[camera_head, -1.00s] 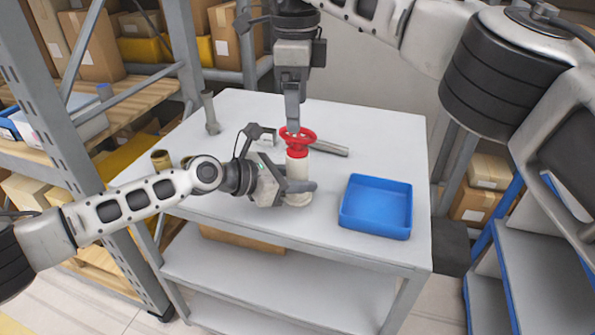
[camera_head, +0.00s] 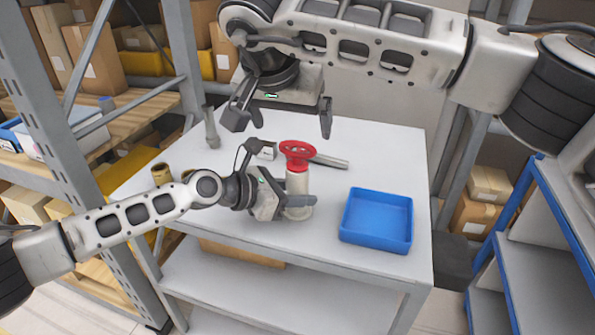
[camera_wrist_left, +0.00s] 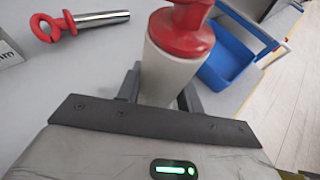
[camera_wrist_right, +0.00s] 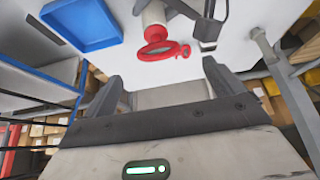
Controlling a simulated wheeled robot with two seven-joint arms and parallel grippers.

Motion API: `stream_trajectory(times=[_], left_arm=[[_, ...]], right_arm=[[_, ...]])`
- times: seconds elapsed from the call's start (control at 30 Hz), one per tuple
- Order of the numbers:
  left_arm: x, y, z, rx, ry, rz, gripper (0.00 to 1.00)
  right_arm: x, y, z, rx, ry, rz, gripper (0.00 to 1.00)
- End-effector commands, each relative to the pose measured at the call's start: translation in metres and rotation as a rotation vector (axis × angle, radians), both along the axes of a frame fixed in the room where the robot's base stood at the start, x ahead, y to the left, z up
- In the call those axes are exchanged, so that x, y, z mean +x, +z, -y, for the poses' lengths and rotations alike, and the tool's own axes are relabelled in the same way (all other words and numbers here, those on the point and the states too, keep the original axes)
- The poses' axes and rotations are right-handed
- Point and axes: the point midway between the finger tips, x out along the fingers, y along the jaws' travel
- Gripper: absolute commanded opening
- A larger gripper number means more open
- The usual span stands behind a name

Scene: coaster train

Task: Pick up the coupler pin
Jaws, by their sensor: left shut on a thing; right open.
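The coupler pin, a silver rod (camera_head: 330,161) with a red ring handle, lies on the table behind a white post; its handle is hidden in the head view. The left wrist view shows the whole pin (camera_wrist_left: 100,19) lying flat. My left gripper (camera_head: 299,201) is shut on the lower white post (camera_head: 297,184), which stands upright and carries a red handwheel (camera_head: 297,150). My right gripper (camera_head: 282,122) is open and empty, above and behind the handwheel. The right wrist view shows the handwheel (camera_wrist_right: 160,48) beyond the open fingers, with a small red part of the pin (camera_wrist_right: 184,51) beside it.
A blue tray (camera_head: 346,229) stands on the right of the white table (camera_head: 392,155). A small labelled block (camera_head: 267,152) lies left of the post. A grey upright piece (camera_head: 211,130) stands at the back left, brass cylinders (camera_head: 161,172) at the left edge. Shelving flanks the table.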

Motion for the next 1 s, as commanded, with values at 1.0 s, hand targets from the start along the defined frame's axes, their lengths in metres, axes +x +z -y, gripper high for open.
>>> stream_trajectory(times=[1.0], left_arm=[[0.000,0.000,0.000,-0.001,0.001,0.001,0.12]], right_arm=[[0.032,-0.068,0.013,0.000,-0.002,0.000,0.66]])
